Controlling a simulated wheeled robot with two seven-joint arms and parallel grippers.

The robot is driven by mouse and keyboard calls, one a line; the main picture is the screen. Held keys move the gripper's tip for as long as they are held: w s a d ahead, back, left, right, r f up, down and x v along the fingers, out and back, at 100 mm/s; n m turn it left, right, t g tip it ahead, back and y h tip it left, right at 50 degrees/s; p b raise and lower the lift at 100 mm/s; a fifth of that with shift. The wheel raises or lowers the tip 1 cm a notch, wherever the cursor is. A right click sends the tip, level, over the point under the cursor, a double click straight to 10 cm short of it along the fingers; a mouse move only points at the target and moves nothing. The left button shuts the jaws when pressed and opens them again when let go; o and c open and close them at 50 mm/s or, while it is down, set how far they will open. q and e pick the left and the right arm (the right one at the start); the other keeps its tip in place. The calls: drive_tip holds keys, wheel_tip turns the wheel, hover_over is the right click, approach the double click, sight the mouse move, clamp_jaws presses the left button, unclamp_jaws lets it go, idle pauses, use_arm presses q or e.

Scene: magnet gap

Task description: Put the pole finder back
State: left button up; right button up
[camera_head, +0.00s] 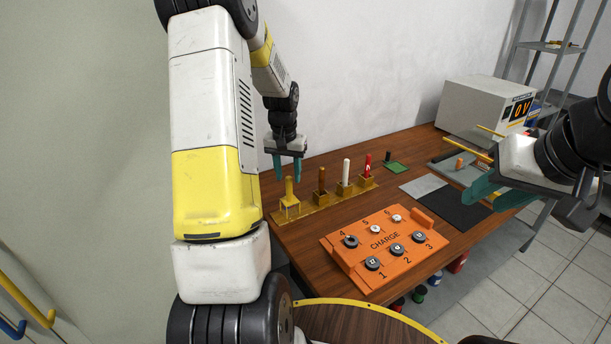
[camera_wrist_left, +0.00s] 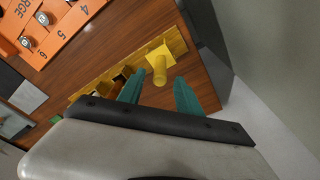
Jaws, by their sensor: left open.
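A yellow tool (camera_head: 289,188) stands upright in the left end place of a yellow rack (camera_head: 318,206) on the wooden table. I cannot tell for sure that it is the pole finder. My left gripper (camera_head: 287,171) is open and points down just above this tool. In the left wrist view the yellow tool (camera_wrist_left: 160,70) shows between and just beyond the tips of the open left gripper (camera_wrist_left: 159,84), with no clear contact. My right gripper (camera_head: 497,190) hovers over the table's right side; its fingers overlap in the view, and its jaws are hard to judge.
Brown (camera_head: 322,180), white (camera_head: 346,170) and red (camera_head: 367,164) handles stand in the rack to the right. An orange CHARGE board (camera_head: 340,252) with numbered round pieces lies in front. A dark mat (camera_head: 452,207) and a display box (camera_head: 470,108) reading 0 V are further right.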

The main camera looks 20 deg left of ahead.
use_arm(q)
drive_tip(key=r, duration=0.5)
drive_tip(key=shift+s+r, duration=0.15)
drive_tip(key=shift+s, duration=0.15)
drive_tip(key=s+d+r+t+h, duration=0.1)
drive_tip(key=s+d+r+t, duration=0.1)
drive_tip(key=s+d+r, duration=0.45)
drive_tip(key=s+d+r+t, duration=0.1)
drive_tip(key=s+d+r, duration=0.3)
drive_tip(key=s+r, duration=0.5)
drive_tip(key=s+d+m+t+h, duration=0.1)
drive_tip(key=s+d, duration=0.3)
drive_tip(key=s, duration=0.6)
drive_tip(key=shift+f+t, duration=0.15)
drive_tip(key=shift+t, duration=0.25)
